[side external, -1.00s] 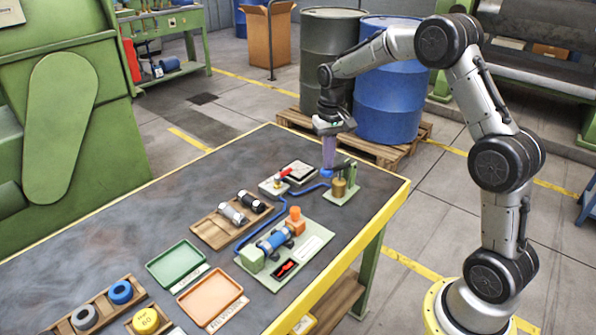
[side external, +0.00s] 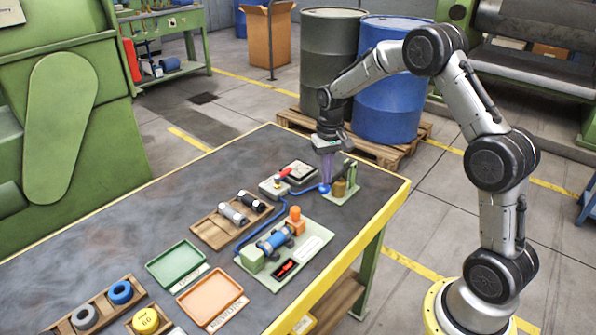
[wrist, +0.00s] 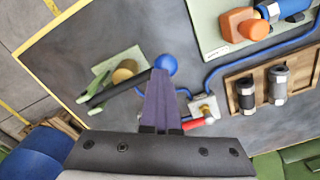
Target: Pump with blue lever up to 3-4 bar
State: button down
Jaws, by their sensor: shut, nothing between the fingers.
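The pump stands on a small green plate (side external: 343,196) near the table's far right corner, with a brass cylinder (side external: 340,188) and a green upright. Its lever ends in a blue ball (side external: 324,188), which sits low, close to the table. In the wrist view the blue ball (wrist: 166,64) is at the end of a black bar (wrist: 112,94) that passes by the brass cylinder (wrist: 124,72). My gripper (side external: 325,181) is shut and empty, its purple fingers pointing down at the ball. In the wrist view the fingertips (wrist: 160,73) are right at the ball; contact is unclear. No pressure reading is legible.
A blue hose (side external: 279,208) runs toward an orange-and-blue assembly (side external: 274,241). A wooden tray (side external: 216,232) holds two cylinders. Green (side external: 176,280) and orange (side external: 187,302) trays lie nearer.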

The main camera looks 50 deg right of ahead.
jog(key=shift+r, duration=2.55)
jog(key=shift+r, duration=2.5)
jog(key=shift+a, duration=0.1)
jog(key=s+a+r+n+t, duration=0.1)
jog(key=s+a+r+t, duration=0.1)
jog(key=s+a+r, duration=0.4)
jog(key=s+a+r+n+t, duration=0.1)
jog(key=s+a+r, duration=0.25)
jog(key=r, duration=0.45)
jog(key=s+a+n+t, duration=0.2)
jog(key=s+a, duration=0.1)
jog(key=s, duration=0.7)
jog(key=s+a+f+n, duration=0.1)
jog(key=s+f+n, duration=0.1)
jog(key=s+f, duration=0.5)
jog(key=shift+s+t, duration=0.3)
jog(key=shift+s, duration=0.25)
